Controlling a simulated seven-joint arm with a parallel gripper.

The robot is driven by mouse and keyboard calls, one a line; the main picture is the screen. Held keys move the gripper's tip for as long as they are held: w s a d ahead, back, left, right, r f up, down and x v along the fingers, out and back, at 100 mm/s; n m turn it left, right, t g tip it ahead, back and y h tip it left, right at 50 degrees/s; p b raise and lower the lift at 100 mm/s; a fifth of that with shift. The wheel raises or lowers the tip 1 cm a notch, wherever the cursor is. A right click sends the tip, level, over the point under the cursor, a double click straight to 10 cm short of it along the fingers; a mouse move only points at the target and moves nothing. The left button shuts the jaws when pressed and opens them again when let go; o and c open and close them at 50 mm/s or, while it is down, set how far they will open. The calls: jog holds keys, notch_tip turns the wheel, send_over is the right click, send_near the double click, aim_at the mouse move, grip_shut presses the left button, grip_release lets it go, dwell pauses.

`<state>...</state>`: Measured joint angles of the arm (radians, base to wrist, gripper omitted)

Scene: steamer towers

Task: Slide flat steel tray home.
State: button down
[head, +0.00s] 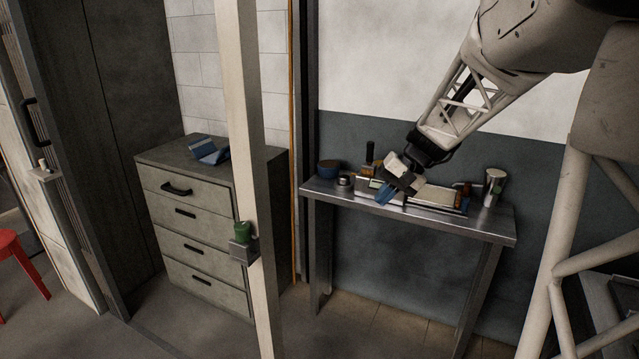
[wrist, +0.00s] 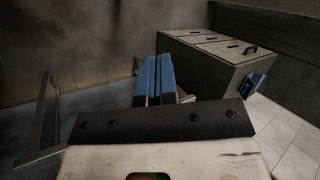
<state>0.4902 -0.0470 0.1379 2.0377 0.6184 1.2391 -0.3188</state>
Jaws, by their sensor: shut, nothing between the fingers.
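My gripper (head: 385,195) hangs over the left-middle part of the steel table (head: 487,224), its blue fingers pointing down. In the wrist view the two blue fingers (wrist: 153,78) lie side by side, shut, with nothing seen between them. A flat, pale-topped piece with metal edges (head: 438,197) lies on the table just right of my gripper; it looks like the flat steel tray, but I cannot tell for sure. My gripper partly hides its left end. I cannot tell whether the fingers touch anything.
A grey drawer cabinet (head: 205,225) with a blue object (head: 208,150) on top stands left. A pale post (head: 249,130) with a green item (head: 242,232) rises in front. A red stool (head: 18,262) is far left.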

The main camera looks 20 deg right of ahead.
jog(key=w+d+f+m+t+y, duration=0.1)
jog(key=w+d+f+t, duration=0.15)
jog(key=d, duration=0.85)
jog(key=w+d+f+m+t+y, duration=0.15)
jog(key=w+d+f, duration=0.25)
jog(key=d, duration=0.7)
jog(key=w+d+f+m+t+y, duration=0.1)
jog(key=w+d+f+t, duration=0.15)
jog(key=d, duration=0.85)
jog(key=s+d+f+m+t, duration=0.1)
jog(key=d+f, duration=0.4)
jog(key=d, duration=0.5)
jog(key=s+d+f+m+t, duration=0.1)
jog(key=s+d+f+t, duration=0.3)
jog(key=d, duration=0.7)
jog(key=s+d+f+m+t+h, duration=0.1)
jog(key=s+d+f, duration=0.4)
jog(key=d, duration=0.6)
notch_tip(320, 180, down, 3)
jog(key=shift+d+r+t, duration=0.2)
jog(key=shift+d+t, duration=0.05)
jog(key=shift+t, duration=0.4)
jog(key=shift+w+a, duration=0.1)
jog(key=shift+w, duration=0.05)
jog(key=x, duration=2.3)
jog(key=shift+w+a, duration=0.15)
jog(key=shift+w, duration=0.2)
